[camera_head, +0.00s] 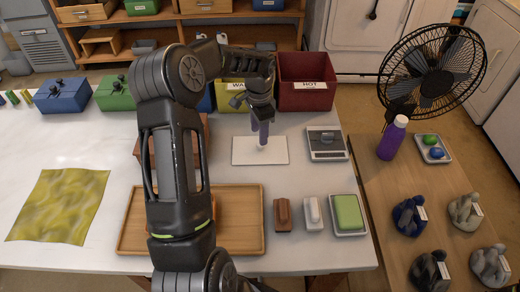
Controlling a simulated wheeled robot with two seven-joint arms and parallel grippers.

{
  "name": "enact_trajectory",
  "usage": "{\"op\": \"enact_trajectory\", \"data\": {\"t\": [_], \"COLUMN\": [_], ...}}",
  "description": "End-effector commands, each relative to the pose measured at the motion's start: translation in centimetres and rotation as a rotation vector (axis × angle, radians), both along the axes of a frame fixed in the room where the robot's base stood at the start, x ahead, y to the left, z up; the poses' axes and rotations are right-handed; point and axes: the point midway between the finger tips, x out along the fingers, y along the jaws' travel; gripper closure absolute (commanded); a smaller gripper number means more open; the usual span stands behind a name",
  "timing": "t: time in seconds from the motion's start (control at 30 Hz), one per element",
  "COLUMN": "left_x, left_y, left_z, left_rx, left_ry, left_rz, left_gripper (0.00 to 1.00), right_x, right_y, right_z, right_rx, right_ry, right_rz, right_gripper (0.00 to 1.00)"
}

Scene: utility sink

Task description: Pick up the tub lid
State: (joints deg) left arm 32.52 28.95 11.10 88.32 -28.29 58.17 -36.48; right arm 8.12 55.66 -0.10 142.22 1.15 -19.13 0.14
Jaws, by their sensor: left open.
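A flat white rectangular panel (246,158) lies on the white table (60,150). It may be the tub lid, but I cannot tell for sure, and no other lid is plainly loose. My left gripper (263,138) reaches in over the panel from behind, its fingers pointing down. Its tips appear just above or at the panel's surface; I cannot tell whether they touch. It is open, seen nearly edge-on, with nothing visibly held. My left arm hides part of the table. My right gripper is not in view.
A red bin (307,98) marked HOT and a yellow bin stand behind the panel. A scale (326,144) lies to its right. A wooden tray (245,232), a brush, a white block and a green sponge (348,212) are in front. A purple bottle (391,142) stands on the side table.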

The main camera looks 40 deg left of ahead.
Motion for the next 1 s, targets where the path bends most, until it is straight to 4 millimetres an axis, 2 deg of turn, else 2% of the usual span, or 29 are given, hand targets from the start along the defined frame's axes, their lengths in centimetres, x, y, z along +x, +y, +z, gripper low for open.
{"op": "enact_trajectory", "data": {"t": [0.17, 0.3, 0.97, 1.0], "left_x": [0.1, 0.2, 0.2, 0.2], "left_y": [-0.2, -0.1, -0.1, -0.1], "left_z": [-2.7, -4.7, -4.7, -4.7], "left_rx": [-0.003, -0.001, -0.001, -0.001], "left_ry": [0.004, 0.000, 0.000, 0.000], "left_rz": [0.001, 0.000, 0.000, 0.000], "left_gripper": [0.53, 0.53, 0.53, 0.55], "right_x": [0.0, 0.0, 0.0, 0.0], "right_y": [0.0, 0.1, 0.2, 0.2], "right_z": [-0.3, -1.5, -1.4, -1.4], "right_rx": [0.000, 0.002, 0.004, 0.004], "right_ry": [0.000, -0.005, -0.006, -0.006], "right_rz": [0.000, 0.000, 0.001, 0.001], "right_gripper": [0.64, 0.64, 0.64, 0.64]}}
